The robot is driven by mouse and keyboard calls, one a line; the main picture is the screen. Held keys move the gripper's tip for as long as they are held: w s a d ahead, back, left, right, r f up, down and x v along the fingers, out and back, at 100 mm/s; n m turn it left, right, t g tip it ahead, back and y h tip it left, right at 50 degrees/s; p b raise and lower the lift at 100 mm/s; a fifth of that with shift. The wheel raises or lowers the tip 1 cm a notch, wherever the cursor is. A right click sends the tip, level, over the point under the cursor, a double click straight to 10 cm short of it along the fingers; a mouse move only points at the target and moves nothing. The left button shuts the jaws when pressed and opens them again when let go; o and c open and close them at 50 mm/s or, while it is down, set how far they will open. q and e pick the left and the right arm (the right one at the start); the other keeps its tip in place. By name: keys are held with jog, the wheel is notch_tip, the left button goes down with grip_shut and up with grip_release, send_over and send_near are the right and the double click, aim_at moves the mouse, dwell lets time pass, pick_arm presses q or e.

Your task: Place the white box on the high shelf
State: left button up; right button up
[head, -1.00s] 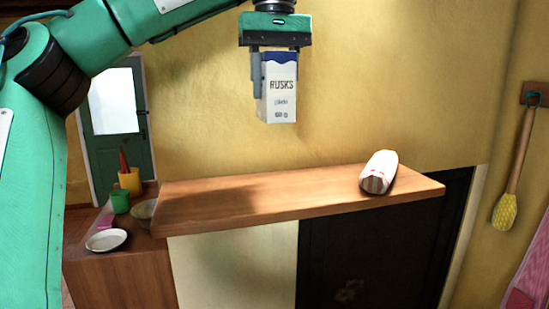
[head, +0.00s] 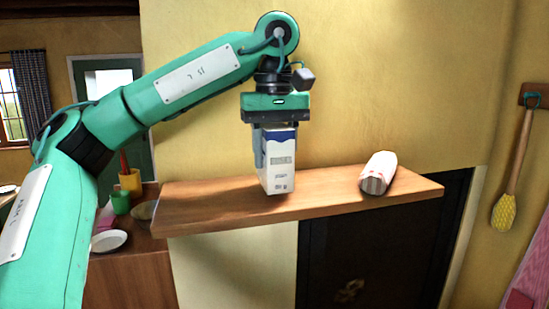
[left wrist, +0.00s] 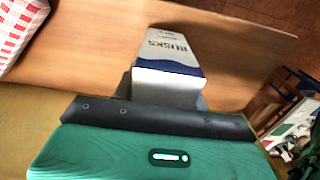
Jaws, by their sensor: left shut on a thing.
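The white box (head: 279,172), with a blue top band and the word RUSKS, is upright in my left gripper (head: 274,150) in the head view. The gripper points straight down and is shut on the box's upper part. The box's base is at the wooden high shelf (head: 215,205), near its front edge; I cannot tell for sure if it touches. In the left wrist view the box (left wrist: 168,50) is seen from above, over the shelf board (left wrist: 100,45). My right gripper is not in view.
A red-and-white package (head: 378,173) lies on the shelf to the right of the box. The shelf's left part is clear. A lower counter at left holds a white plate (head: 108,241), a green cup (head: 121,202) and a yellow pot (head: 131,181). A yellow brush (head: 504,210) hangs at right.

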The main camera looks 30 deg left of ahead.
pick_arm(q)
jog(key=shift+w+a+f, duration=0.2)
jog(key=shift+f, duration=0.55)
jog(key=shift+s+d, duration=0.1)
jog(key=shift+f, duration=0.15)
jog(key=o, duration=0.9)
jog(key=shift+o, duration=0.9)
jog(key=shift+r, duration=6.2)
